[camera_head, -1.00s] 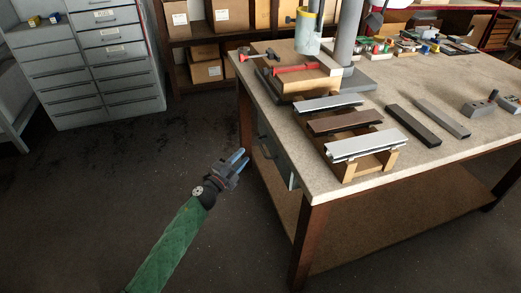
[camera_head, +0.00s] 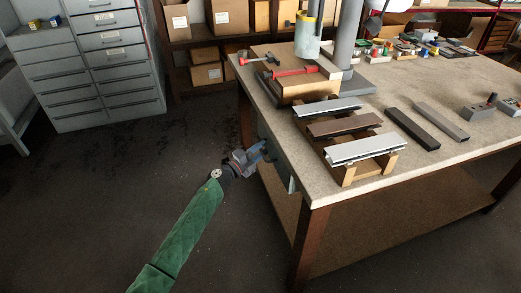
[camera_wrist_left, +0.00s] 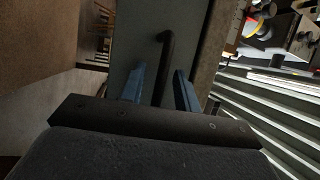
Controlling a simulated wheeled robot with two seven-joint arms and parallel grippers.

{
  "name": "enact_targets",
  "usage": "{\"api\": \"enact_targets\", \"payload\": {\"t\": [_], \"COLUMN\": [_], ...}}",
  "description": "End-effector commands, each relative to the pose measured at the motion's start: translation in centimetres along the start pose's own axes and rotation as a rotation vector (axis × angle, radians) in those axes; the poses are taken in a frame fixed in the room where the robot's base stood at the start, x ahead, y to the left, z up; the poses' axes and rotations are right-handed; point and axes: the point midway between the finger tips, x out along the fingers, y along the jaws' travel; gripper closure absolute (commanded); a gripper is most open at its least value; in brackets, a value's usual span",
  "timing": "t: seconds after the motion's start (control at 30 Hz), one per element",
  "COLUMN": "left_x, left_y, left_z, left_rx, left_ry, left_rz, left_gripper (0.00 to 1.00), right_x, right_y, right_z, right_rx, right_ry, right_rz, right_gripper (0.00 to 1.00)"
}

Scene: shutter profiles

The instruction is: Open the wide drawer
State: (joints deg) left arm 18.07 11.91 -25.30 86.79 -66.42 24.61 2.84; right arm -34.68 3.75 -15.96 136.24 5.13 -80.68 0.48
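The wide drawer is the grey front under the left edge of the workbench top; part of it shows in the head view (camera_head: 279,168), partly hidden by my arm. In the left wrist view the grey drawer front (camera_wrist_left: 132,32) fills the upper middle, with a dark bar handle (camera_wrist_left: 166,62) on it. My left gripper (camera_head: 257,151) is at the drawer front. In the left wrist view my left gripper's blue fingers (camera_wrist_left: 159,88) stand apart, one on each side of the handle, with gaps visible. The drawer looks closed. My right gripper is not in view.
The workbench top (camera_head: 420,165) carries a wooden rack with shutter profiles (camera_head: 365,150), two dark bars (camera_head: 412,128) and a red-handled clamp (camera_head: 296,71). A grey drawer cabinet (camera_head: 90,70) stands at the back left. The floor left of the bench is clear.

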Motion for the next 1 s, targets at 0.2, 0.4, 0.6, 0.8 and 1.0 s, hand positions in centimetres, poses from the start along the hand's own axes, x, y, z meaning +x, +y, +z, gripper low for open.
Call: {"api": "enact_targets", "payload": {"t": [0.2,0.4,0.6,0.8,1.0], "left_x": [0.1,0.1,0.1,-0.9,-4.3], "left_y": [0.0,0.0,0.0,-0.1,-0.8], "left_z": [0.0,0.0,0.0,0.4,1.8], "left_rx": [0.000,0.000,0.000,0.000,0.002], "left_ry": [0.000,0.000,0.000,-0.001,-0.001], "left_rz": [0.000,0.000,0.000,0.002,0.004], "left_gripper": [0.68,0.97,1.00,1.00,1.00], "right_x": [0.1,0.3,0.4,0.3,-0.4], "right_y": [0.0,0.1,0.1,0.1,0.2], "right_z": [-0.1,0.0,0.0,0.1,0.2], "right_rx": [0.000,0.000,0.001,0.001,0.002], "right_ry": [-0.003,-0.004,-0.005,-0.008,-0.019], "right_rz": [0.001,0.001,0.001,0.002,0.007], "right_gripper": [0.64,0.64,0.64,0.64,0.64]}}
